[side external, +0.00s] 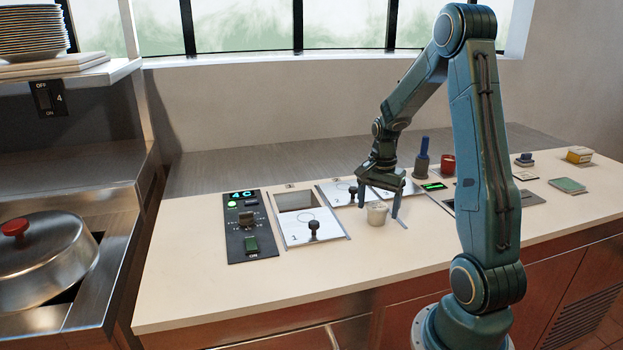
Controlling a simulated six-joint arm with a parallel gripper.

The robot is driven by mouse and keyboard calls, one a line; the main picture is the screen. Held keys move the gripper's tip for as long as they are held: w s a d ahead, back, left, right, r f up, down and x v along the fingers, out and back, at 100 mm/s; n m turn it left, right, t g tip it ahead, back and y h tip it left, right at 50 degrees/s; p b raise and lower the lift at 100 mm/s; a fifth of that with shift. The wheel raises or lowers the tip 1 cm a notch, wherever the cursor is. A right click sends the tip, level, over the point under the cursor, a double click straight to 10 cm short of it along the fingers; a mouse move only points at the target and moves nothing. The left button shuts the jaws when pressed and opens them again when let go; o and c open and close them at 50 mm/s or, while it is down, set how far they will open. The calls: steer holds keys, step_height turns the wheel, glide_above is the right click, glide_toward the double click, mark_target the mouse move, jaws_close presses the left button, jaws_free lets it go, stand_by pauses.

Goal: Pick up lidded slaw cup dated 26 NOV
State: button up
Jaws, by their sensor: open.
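A small pale lidded cup (376,214) stands upright on the counter, in front of the white lidded wells. Any date on it is too small to read. My gripper (380,205) points down over the cup with its jaws open. One finger shows to the left of the cup and the other to the right, with the cup between them in this view. I cannot tell whether either finger touches it.
A control panel (247,228) with a lit display and a partly open well (297,201) with a knobbed lid (313,231) lie left. A blue-handled item (423,158), a red pot (447,165) and small boxes stand right. The front counter (270,285) is clear.

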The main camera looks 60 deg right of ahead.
steer(key=shift+f, duration=0.5)
steer(key=shift+c, duration=0.5)
steer(key=c, duration=1)
